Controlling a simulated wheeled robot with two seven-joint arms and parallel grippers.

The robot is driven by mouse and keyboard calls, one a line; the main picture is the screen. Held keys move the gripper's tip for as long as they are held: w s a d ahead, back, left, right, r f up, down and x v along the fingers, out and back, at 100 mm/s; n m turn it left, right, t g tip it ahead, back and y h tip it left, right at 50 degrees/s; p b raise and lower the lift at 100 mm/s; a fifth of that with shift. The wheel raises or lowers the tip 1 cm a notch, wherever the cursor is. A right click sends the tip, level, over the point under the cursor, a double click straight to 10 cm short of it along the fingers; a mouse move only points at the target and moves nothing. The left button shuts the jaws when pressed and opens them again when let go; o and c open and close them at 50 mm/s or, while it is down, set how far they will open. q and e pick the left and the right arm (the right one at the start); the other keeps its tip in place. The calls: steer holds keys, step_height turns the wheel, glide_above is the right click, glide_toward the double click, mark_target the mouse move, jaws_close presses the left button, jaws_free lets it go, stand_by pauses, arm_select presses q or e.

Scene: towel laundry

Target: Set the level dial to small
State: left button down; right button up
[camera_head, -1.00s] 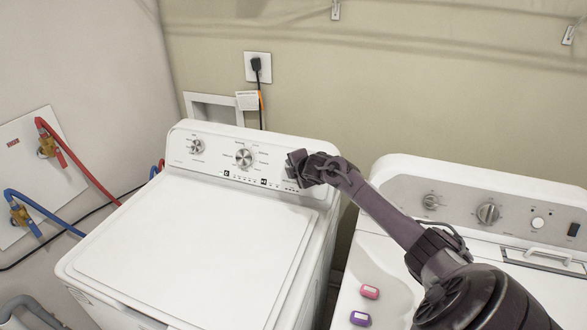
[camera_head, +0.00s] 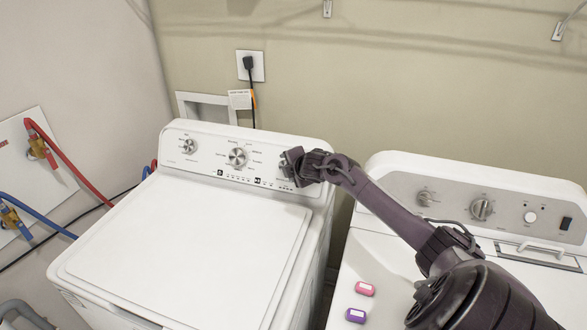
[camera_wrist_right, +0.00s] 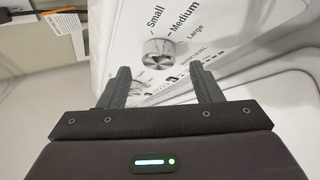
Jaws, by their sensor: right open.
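The white washer (camera_head: 180,240) stands at left centre, with a control panel (camera_head: 215,168) along its back. A silver level dial (camera_wrist_right: 158,52) shows in the right wrist view, with the labels Small, Medium and Large beside it. Its pointer direction is too small to tell. My right gripper (camera_head: 284,165) is at the right end of the panel in the head view and hides what lies behind it there. In the wrist view my right gripper (camera_wrist_right: 162,78) is open and empty, its fingers on either side of the dial and apart from it. My left gripper is not in view.
Two other dials, a small one (camera_head: 189,146) and a larger one (camera_head: 237,157), sit further left on the panel. A second white machine (camera_head: 390,270) stands at right, with a pink item (camera_head: 365,289) and a purple item (camera_head: 355,315) on top. Hoses run at left.

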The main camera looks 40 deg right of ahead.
steer(key=shift+b+v, duration=0.35)
steer(key=shift+v, duration=2.15)
